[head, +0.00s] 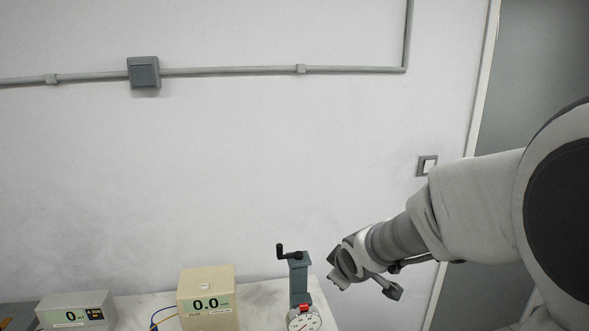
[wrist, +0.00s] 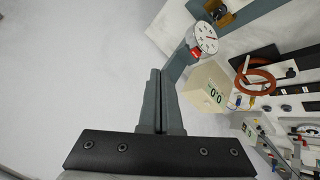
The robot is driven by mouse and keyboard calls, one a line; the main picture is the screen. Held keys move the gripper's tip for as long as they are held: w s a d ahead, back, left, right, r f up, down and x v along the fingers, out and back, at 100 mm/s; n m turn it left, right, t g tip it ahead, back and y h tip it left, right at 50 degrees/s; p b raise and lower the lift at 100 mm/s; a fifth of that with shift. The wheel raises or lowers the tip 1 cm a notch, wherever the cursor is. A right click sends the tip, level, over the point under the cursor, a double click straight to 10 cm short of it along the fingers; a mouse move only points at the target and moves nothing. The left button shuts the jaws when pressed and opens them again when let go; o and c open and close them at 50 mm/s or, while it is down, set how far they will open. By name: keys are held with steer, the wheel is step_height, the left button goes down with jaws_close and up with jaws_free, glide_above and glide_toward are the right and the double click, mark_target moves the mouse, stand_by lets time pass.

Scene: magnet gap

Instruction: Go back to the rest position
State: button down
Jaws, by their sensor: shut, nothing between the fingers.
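My gripper (wrist: 158,78) shows in the wrist view with its two dark fingers pressed together and nothing between them. In the head view my arm comes in from the right, and its wrist end is just right of a grey stand with a black crank handle (head: 289,253). The fingertips are hard to make out in the head view. A round white dial gauge with a red part (head: 304,319) is at the foot of the stand. The dial (wrist: 205,38) also shows in the wrist view, up and right of the fingers, apart from them.
A beige box reading 0.0 (head: 206,304) and a grey meter reading 0 (head: 76,313) stand on the white table (head: 160,300). The wall behind is mostly clear.

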steer(key=s+d+r+m+g, duration=0.1)
steer(key=s+r+m, duration=0.1)
steer(key=s, duration=0.6)
steer(key=s+d+r+m+b, duration=0.1)
steer(key=s+m, duration=0.3)
steer(key=s, duration=0.5)
steer(key=s+d+r+m+g+b, duration=0.1)
steer(key=s+d+r+m, duration=0.1)
steer(key=s, duration=0.6)
steer(key=shift+s+d+r+m+g+h, duration=0.2)
steer(key=shift+s+r+m+g+h, duration=0.1)
steer(key=shift+r+m, duration=0.55)
